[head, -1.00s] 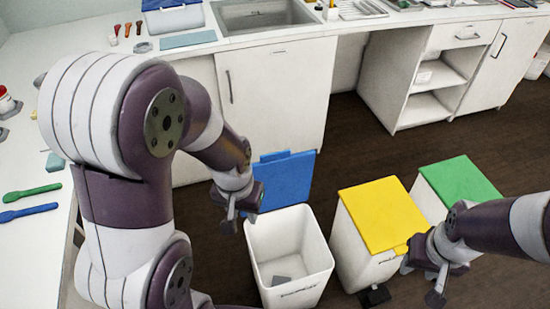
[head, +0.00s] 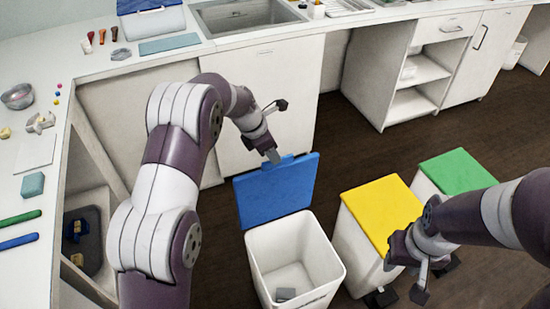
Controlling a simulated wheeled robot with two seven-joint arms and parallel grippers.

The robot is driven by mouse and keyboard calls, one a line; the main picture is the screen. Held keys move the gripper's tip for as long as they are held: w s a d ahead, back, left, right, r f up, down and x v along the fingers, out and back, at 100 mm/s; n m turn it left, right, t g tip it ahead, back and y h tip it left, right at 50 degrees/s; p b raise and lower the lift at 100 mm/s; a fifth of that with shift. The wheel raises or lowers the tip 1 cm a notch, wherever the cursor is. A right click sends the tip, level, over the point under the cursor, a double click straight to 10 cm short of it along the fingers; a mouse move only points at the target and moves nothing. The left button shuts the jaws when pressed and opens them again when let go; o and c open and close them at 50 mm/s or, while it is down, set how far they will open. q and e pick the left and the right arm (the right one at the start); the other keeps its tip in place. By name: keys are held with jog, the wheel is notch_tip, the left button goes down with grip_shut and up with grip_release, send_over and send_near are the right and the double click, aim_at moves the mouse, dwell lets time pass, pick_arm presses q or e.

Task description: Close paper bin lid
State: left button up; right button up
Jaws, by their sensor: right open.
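The paper bin is the white bin (head: 318,262) with the blue lid (head: 275,192). The lid stands raised at the bin's back edge, leaning back, and the bin's mouth is open. A small grey piece lies inside on the bottom. My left gripper (head: 277,132) is at the top edge of the blue lid, with its fingers spread apart and nothing between them. One fingertip is close to the lid's edge tab; I cannot tell whether it touches. My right gripper (head: 412,276) is open and empty in front of the yellow-lidded bin.
A bin with a shut yellow lid (head: 382,208) and one with a shut green lid (head: 458,172) stand to the right. White cabinets (head: 268,100) are behind the blue lid. A white counter (head: 70,110) runs along the left. Dark floor lies between the bins and cabinets.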

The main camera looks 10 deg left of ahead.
pick_arm(q)
jog(key=x, duration=0.3)
jog(key=shift+d, duration=0.1)
jog(key=shift+w+f, duration=0.1)
jog(key=shift+f, duration=0.3)
grip_shut()
jog(key=shift+d, duration=0.15)
